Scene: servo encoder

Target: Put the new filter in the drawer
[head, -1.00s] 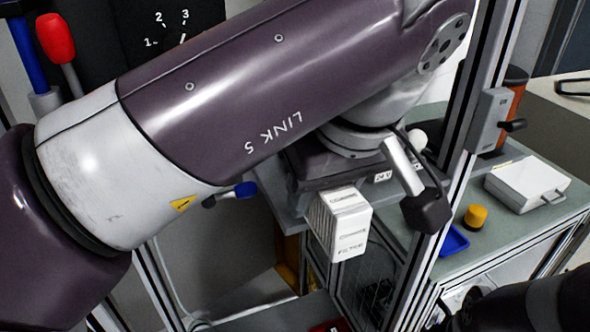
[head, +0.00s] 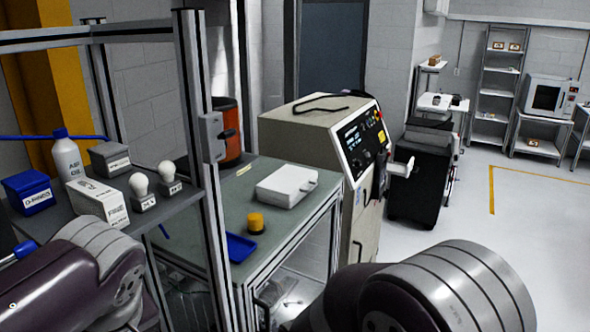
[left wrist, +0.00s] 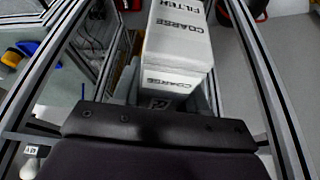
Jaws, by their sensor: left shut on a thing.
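A white box printed COARSE FILTER (left wrist: 180,45) shows in the left wrist view, against the dark body of my left gripper (left wrist: 165,118). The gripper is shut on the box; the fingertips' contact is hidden. In the head view my left arm is at the lower left, with its gripper out of frame. Another white box (head: 97,203) with small print, seemingly FINE, stands on the grey shelf (head: 170,212) at left. My right arm is at the lower right, and its gripper is not in view. I cannot make out a drawer.
The shelf also holds a bottle (head: 67,158), a blue box (head: 28,191), a grey box (head: 110,158) and two bulbs (head: 140,190). Frame posts (head: 200,150) stand close by. A green bench (head: 275,222) carries a white case (head: 287,186), a yellow cylinder (head: 256,222) and a blue tray (head: 240,247).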

